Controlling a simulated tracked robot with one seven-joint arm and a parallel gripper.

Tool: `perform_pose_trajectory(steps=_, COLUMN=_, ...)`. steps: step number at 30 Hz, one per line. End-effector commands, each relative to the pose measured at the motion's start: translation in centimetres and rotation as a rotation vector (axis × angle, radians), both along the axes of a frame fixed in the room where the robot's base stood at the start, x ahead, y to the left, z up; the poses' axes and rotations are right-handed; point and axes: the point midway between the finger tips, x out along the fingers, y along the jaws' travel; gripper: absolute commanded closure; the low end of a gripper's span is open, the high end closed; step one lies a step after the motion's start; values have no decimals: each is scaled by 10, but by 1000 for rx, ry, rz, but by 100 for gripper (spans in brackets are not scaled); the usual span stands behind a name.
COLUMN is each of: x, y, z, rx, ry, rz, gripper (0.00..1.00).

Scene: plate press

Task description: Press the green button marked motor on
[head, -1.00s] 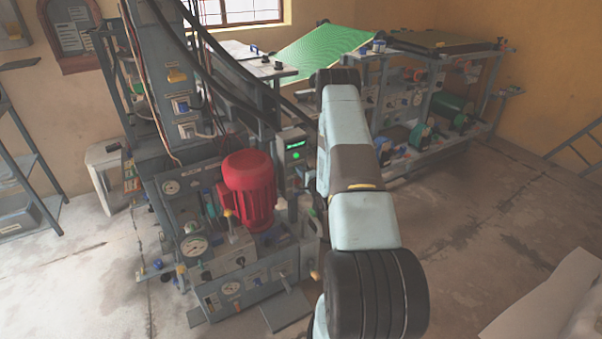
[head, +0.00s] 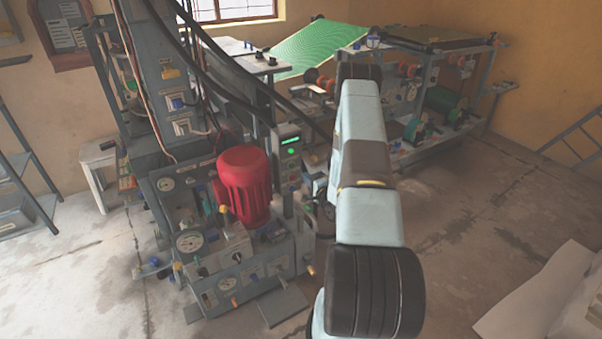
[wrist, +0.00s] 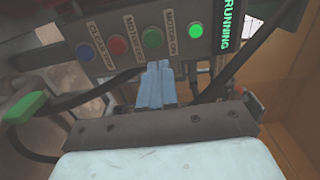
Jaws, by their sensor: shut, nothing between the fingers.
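The green motor on button (wrist: 153,38) is on a grey control panel in the wrist view, with the label MOTOR ON beside it. My gripper (wrist: 155,66) is shut and empty, its pale blue fingers pointing at the panel. The fingertips appear just below the green button, apart from it in the picture; their depth to the panel is hard to tell. The display (wrist: 230,24) reads RUNNING in green, and a green lamp (wrist: 196,31) glows beside it.
A red button (wrist: 117,45) and a blue button (wrist: 84,51) sit left of the green one. Dark cables (wrist: 240,75) pass close beside the fingers. The red motor (head: 245,185) stands left of the panel. Open floor (head: 470,230) lies to the right.

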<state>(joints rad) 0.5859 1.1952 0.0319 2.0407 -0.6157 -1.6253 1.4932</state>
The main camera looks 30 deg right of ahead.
Motion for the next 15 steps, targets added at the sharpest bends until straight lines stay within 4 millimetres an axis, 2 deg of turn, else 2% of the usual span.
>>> perform_pose_trajectory(steps=3, x=-20, y=-1, z=0, rx=2, ry=1, rz=0, gripper=100)
perform_pose_trajectory(steps=6, x=-31, y=0, z=-1, rx=2, ry=2, rz=2, gripper=100)
perform_pose_trajectory(steps=15, x=-43, y=0, z=0, rx=1, ry=1, rz=3, gripper=100)
